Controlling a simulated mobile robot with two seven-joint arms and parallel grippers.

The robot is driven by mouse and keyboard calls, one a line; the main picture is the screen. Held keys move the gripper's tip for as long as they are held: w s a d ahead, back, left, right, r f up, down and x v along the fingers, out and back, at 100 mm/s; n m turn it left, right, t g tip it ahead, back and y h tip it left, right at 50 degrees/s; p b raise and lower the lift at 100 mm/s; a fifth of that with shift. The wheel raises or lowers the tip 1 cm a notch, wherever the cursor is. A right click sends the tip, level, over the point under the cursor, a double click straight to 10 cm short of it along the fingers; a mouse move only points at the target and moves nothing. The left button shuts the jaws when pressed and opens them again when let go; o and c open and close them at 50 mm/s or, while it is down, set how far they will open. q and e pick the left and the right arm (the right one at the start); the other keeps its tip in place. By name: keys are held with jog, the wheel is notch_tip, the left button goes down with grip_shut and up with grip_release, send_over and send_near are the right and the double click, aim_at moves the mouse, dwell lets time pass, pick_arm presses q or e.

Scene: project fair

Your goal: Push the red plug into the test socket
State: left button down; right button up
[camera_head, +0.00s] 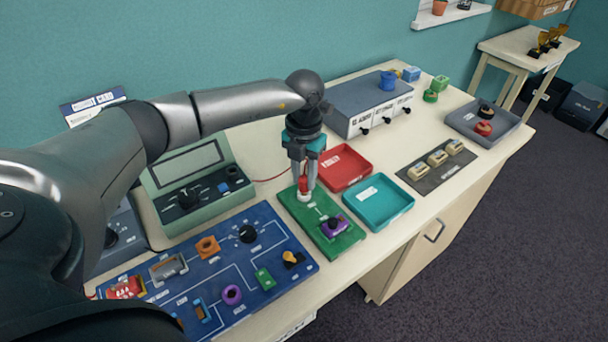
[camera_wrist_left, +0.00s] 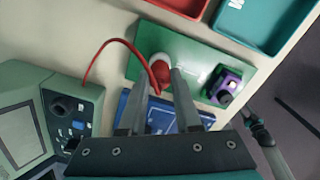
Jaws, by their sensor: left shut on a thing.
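My left gripper (camera_head: 304,188) points down over the green board (camera_head: 332,241) and is shut on the red plug (camera_head: 304,184). In the left wrist view the red plug (camera_wrist_left: 160,72) shows between the fingertips (camera_wrist_left: 162,78), with a red cable (camera_wrist_left: 108,43) running to it. The test socket, a white round piece (camera_head: 303,197) on the board, is directly below the plug. The wrist view shows its white rim (camera_wrist_left: 160,57) around the plug's far side. I cannot tell how deep the plug sits. A grey jointed part (camera_wrist_left: 270,150), probably my right arm, shows at the right of the wrist view.
A purple part (camera_head: 333,226) sits on the same board. A green meter (camera_head: 195,185) stands to the left, and a blue panel (camera_head: 215,265) lies in front. Red (camera_head: 357,180) and teal (camera_head: 400,215) trays lie close to the right. A grey box (camera_head: 370,96) stands behind.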

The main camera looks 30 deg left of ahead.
pick_arm(q)
jog(key=shift+f+b, duration=0.35)
jog(key=shift+f, duration=0.2)
jog(key=shift+c, duration=0.2)
grip_release()
dwell(0.6)
jog(key=shift+r, duration=0.15)
jog(key=shift+r+p, duration=3.3)
jog(key=shift+r, duration=0.65)
jog(key=shift+s+f, duration=0.1)
